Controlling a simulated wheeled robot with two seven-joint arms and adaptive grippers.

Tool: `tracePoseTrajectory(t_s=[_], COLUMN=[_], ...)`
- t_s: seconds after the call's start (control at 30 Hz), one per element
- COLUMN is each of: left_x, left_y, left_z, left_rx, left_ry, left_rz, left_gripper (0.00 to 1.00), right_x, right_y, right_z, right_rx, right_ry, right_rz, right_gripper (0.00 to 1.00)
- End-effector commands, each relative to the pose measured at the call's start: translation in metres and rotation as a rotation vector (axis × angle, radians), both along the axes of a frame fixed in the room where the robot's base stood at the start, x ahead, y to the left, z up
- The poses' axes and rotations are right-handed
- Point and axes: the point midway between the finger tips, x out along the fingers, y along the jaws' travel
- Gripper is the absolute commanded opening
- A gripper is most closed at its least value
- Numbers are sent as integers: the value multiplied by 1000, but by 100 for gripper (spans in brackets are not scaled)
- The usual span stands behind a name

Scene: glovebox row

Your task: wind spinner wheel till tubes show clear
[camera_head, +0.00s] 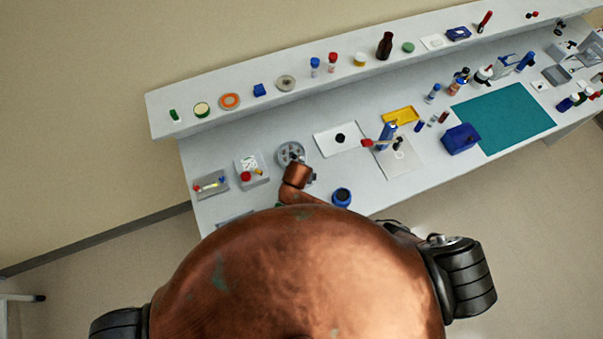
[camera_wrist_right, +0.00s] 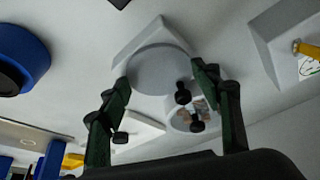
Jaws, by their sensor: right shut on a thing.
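The grey spinner wheel (camera_head: 291,152) stands on the bench, partly covered by my copper arm. In the right wrist view, a smooth grey round part of it (camera_wrist_right: 158,72) lies between my fingers. Black knobs and a pale round part with reddish-brown patches show just below it. My right gripper (camera_wrist_right: 163,76) has its dark green fingers on either side of the grey round part and is shut on it. The exact contact is hard to see. In the head view this gripper is hidden by my arm. I cannot make out tubes clearly. My left gripper is not in view.
A grey box with a red knob (camera_head: 252,174) and a small tray with coloured pieces (camera_head: 211,186) lie left of the wheel. An open blue jar (camera_head: 342,196) is close by on the right. A raised shelf (camera_head: 175,130) runs behind.

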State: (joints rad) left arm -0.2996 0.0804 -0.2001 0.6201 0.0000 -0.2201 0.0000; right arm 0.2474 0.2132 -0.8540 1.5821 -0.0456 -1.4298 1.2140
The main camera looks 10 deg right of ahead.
Motion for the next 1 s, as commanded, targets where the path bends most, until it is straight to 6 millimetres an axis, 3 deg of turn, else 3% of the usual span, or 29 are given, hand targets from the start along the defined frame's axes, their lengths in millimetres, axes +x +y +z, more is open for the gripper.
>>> tracePoseTrajectory(t_s=[0.4, 1.0], left_x=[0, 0], left_y=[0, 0], left_z=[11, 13], left_rx=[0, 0], left_ry=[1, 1], left_rz=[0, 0], left_gripper=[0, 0], right_x=[-2, -2], right_y=[3, 1], right_z=[-5, -6], right_rx=[2, -1], right_ry=[10, 10], right_rz=[-251, -311], right_gripper=[34, 34])
